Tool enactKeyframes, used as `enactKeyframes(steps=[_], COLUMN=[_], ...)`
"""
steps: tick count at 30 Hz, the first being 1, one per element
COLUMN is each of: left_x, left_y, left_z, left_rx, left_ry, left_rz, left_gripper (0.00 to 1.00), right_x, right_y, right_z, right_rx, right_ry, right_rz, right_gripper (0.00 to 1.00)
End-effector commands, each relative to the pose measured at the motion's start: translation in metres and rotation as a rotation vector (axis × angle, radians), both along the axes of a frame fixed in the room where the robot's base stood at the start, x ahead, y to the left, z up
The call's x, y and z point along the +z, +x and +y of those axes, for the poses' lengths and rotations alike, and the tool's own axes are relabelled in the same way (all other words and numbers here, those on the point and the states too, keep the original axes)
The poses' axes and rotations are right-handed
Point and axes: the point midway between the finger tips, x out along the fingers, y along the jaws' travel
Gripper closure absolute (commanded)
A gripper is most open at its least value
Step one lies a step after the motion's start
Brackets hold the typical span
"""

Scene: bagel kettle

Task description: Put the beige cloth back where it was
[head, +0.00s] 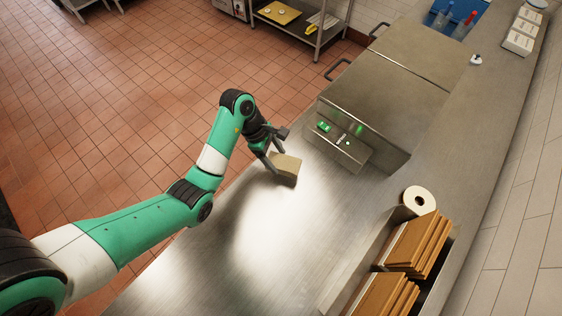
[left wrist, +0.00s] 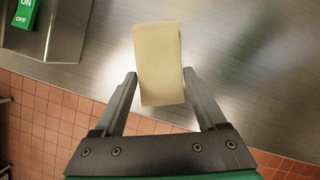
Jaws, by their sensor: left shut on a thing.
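The beige cloth (head: 287,164) is a folded, block-like pad at the left edge of the steel counter, in front of the machine with the green switch. In the left wrist view the cloth (left wrist: 160,62) sits between the two fingers. My left gripper (head: 272,160) is shut on the cloth's near end; in the left wrist view the gripper (left wrist: 159,85) has a finger on each side of it. Whether the cloth touches the counter or is held just above it, I cannot tell. My right gripper is not in view.
The steel counter (head: 250,235) is clear in the middle. A steel machine (head: 375,115) with green lights stands behind the cloth. A paper roll (head: 419,199) and a holder of brown boards (head: 412,245) stand at the right. A shelf (head: 320,35) stands across the tiled floor.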

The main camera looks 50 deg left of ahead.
Motion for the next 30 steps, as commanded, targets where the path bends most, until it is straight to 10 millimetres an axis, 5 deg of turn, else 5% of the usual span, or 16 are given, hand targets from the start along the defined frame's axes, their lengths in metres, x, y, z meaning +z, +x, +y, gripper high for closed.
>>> enactKeyframes(steps=[5, 11, 17, 27, 28, 30], left_x=[-0.018, -0.024, -0.054, -0.057, -0.057, -0.056], left_y=[0.017, 0.021, 0.021, 0.021, 0.021, 0.022], left_z=[0.004, 0.005, 0.004, 0.004, 0.005, 0.005], left_rx=[-0.001, -0.001, 0.000, 0.000, -0.001, -0.001], left_ry=[0.000, 0.001, 0.000, 0.000, 0.001, 0.001], left_rz=[0.000, 0.000, 0.001, -0.001, -0.001, -0.001], left_gripper=[0.78, 0.78, 0.78, 0.78, 0.24, 0.12], right_x=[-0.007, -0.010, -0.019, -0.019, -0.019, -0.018], right_y=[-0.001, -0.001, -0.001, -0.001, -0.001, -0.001], right_z=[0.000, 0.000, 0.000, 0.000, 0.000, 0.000], right_rx=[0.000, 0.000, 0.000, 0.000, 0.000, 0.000], right_ry=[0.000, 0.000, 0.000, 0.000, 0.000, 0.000], right_rz=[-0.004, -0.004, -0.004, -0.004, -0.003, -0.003], right_gripper=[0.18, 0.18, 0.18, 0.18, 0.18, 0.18])
